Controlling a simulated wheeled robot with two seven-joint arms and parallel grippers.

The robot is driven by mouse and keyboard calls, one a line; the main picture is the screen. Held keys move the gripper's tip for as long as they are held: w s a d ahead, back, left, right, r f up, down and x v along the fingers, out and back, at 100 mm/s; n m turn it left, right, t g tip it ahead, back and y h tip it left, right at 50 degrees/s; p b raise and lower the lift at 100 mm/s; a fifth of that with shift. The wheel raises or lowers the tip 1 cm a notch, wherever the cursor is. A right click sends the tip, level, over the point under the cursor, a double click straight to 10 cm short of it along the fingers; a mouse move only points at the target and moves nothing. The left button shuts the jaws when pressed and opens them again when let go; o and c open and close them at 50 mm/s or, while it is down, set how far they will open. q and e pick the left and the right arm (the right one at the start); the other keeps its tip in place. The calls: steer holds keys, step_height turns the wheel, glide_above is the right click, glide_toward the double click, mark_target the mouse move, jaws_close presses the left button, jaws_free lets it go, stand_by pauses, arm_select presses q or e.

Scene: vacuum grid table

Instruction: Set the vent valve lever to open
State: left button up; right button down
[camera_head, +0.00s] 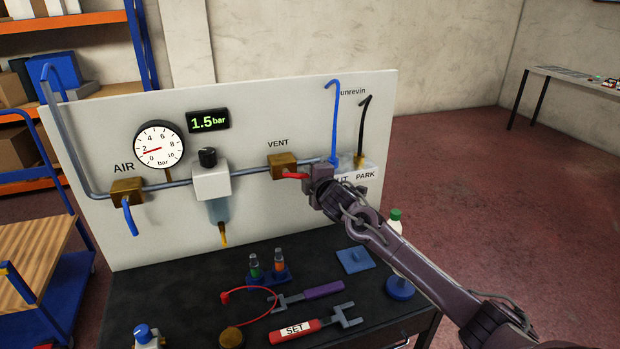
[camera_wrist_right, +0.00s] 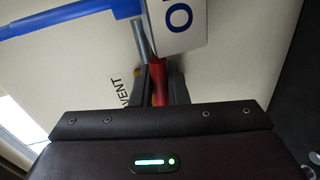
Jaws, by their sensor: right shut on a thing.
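The vent valve is a brass block (camera_head: 283,165) on the pipe under the word VENT on the white panel. Its red lever (camera_head: 295,175) points right, roughly level, toward my right gripper (camera_head: 318,186). My right gripper is shut on the red lever, which shows between the fingers in the right wrist view (camera_wrist_right: 158,82). The gripper hides the lever's far end. In that wrist view the word VENT (camera_wrist_right: 120,90) shows left of the fingers. My left gripper is not in view.
A blue hose (camera_head: 334,115) and a black hose (camera_head: 362,130) stand right of the valve, close to my gripper. A gauge (camera_head: 158,145) and a 1.5 bar display (camera_head: 209,120) are on the panel. Tools, including a red-handled wrench (camera_head: 297,330), lie on the black bench (camera_head: 190,290).

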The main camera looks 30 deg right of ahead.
stand_by(0.3)
steer(key=c, duration=1.5)
jaws_free()
steer(key=b+v, duration=0.2)
steer(key=v, duration=0.6)
